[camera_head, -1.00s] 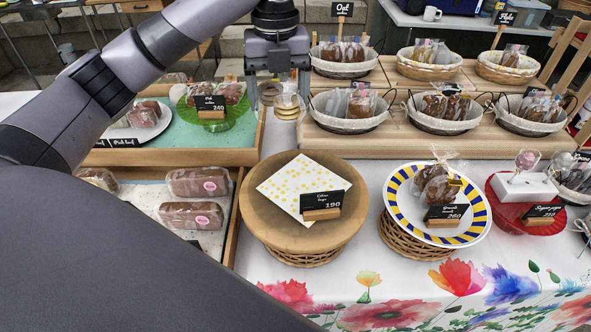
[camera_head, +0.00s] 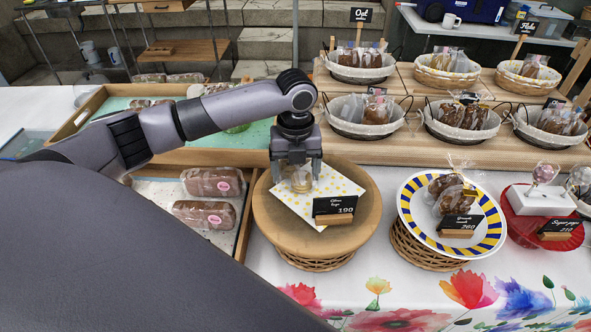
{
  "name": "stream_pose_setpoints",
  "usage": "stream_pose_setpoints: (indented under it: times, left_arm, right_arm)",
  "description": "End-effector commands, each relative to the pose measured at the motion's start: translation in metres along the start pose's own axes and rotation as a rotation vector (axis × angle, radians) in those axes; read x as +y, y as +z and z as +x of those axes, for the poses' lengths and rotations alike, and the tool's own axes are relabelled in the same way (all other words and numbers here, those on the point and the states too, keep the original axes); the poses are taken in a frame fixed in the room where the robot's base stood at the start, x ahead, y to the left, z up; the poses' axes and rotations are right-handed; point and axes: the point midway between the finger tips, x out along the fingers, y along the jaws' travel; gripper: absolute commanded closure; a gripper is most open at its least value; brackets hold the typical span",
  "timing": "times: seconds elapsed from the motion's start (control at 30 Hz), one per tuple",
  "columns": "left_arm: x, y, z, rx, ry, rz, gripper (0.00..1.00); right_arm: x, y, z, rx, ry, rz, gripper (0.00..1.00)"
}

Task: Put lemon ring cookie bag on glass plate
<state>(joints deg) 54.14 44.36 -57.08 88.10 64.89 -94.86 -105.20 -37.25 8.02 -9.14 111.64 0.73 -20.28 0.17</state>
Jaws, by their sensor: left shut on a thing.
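The lemon ring cookie bag (camera_head: 301,184) is a small clear bag with pale yellow rings, partly hidden by the fingers. My left gripper (camera_head: 298,172) points down and is shut on it, over the upper middle of the glass plate. The glass plate (camera_head: 335,184) is square and white with yellow dots, and lies on a round wooden board (camera_head: 276,226) on a wicker base. I cannot tell whether the bag touches the plate. My right gripper is not in view.
A black price sign (camera_head: 335,206) reading 190 stands on the plate's front right. Wrapped loaves (camera_head: 206,214) lie in a tray to the left. A blue-and-yellow rimmed plate (camera_head: 409,213) with bagged cookies stands to the right. Baskets (camera_head: 345,126) stand on wooden steps behind.

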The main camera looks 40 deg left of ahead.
Motion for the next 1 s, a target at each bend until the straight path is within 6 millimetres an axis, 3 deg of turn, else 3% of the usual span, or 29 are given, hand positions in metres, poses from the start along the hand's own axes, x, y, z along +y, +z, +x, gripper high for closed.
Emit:
stream_pose_setpoints:
  times: [0.43,0.47,0.5,0.8,1.0]
  left_arm:
    - [0.000,0.000,0.009,0.000,-0.001,0.000,0.36]
    - [0.000,0.000,0.009,0.000,-0.001,0.000,0.11]
    - [0.000,0.000,0.008,0.000,-0.001,0.000,0.00]
    - [0.000,0.000,0.004,-0.002,-0.002,0.000,0.00]
    - [-0.001,0.001,-0.028,-0.005,-0.006,0.001,0.00]
  right_arm:
    - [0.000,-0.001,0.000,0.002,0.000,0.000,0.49]
    - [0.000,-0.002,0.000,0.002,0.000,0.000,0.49]
    - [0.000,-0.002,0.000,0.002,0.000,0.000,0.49]
    - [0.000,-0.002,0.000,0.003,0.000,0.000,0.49]
    - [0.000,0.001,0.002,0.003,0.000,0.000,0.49]
